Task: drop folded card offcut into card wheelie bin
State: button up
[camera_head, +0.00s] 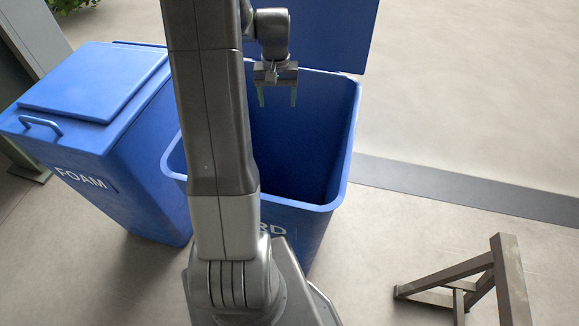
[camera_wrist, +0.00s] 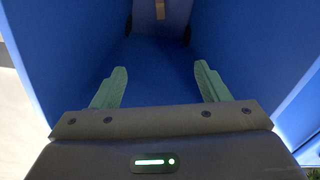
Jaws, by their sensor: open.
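The card wheelie bin (camera_head: 352,130) is blue, stands in the middle of the head view with its lid (camera_head: 330,35) open at the back, and has a label partly hidden by my arm, "RD" showing. My gripper (camera_head: 277,97) points down over the bin's mouth, its green fingers apart with nothing between them. The wrist view looks down between the open fingers (camera_wrist: 160,68) into the blue interior (camera_wrist: 155,55). A small tan piece (camera_wrist: 160,10) shows at the top edge there, apart from the fingers; it may be the folded card offcut, but I cannot be sure.
A closed blue bin (camera_head: 90,85) marked FOAM stands close on the left. A brown trestle-like frame (camera_head: 490,280) stands at the lower right. A dark strip (camera_head: 450,187) crosses the pale floor, which is clear at the right. A green plant (camera_head: 68,5) shows at the top left.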

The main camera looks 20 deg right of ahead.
notch_tip(320, 180, up, 14)
dwell(0.5)
jog(key=shift+f, duration=0.1)
notch_tip(320, 180, down, 10)
jog(key=p, duration=0.2)
jog(key=shift+p, duration=0.35)
jog(key=shift+f, duration=0.1)
dwell(0.5)
